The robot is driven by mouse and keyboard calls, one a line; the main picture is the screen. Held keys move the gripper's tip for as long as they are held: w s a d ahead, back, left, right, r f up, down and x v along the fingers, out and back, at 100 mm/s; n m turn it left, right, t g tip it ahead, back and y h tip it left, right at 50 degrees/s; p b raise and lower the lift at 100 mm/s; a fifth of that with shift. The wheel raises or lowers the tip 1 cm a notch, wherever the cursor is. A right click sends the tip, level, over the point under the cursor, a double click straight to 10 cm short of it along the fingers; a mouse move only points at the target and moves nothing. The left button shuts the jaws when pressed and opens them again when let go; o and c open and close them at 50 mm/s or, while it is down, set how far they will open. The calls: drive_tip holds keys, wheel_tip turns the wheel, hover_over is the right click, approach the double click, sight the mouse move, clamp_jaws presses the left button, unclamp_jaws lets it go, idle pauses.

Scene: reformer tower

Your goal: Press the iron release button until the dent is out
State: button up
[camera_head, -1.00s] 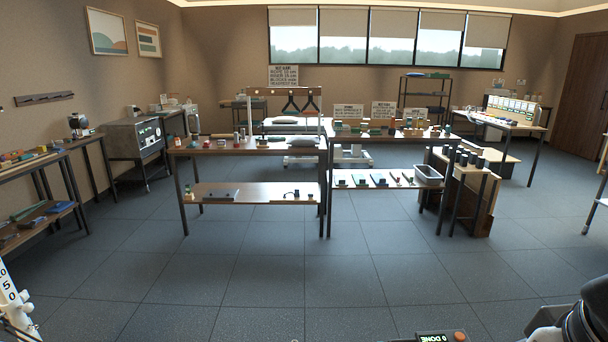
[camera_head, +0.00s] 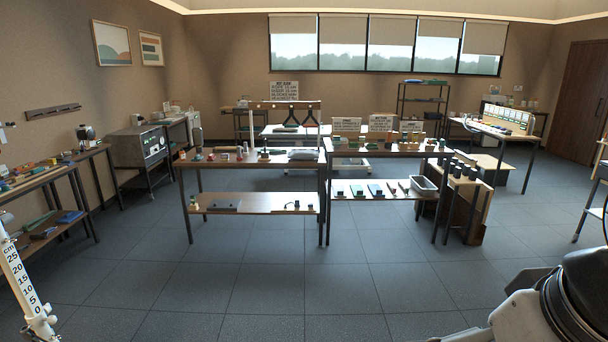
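I cannot make out an iron, its release button or a dent in this view. Several small items stand on the middle tables, too small to name. A black and grey rounded part at the bottom right looks like a link of my arm. My gripper is not in view, so I cannot see what it touches or holds.
Two-tier tables stand ahead, left (camera_head: 251,166) and right (camera_head: 385,151). A white centimetre scale (camera_head: 23,276) stands at the lower left. A side bench (camera_head: 40,178) is at left. The floor before me is clear.

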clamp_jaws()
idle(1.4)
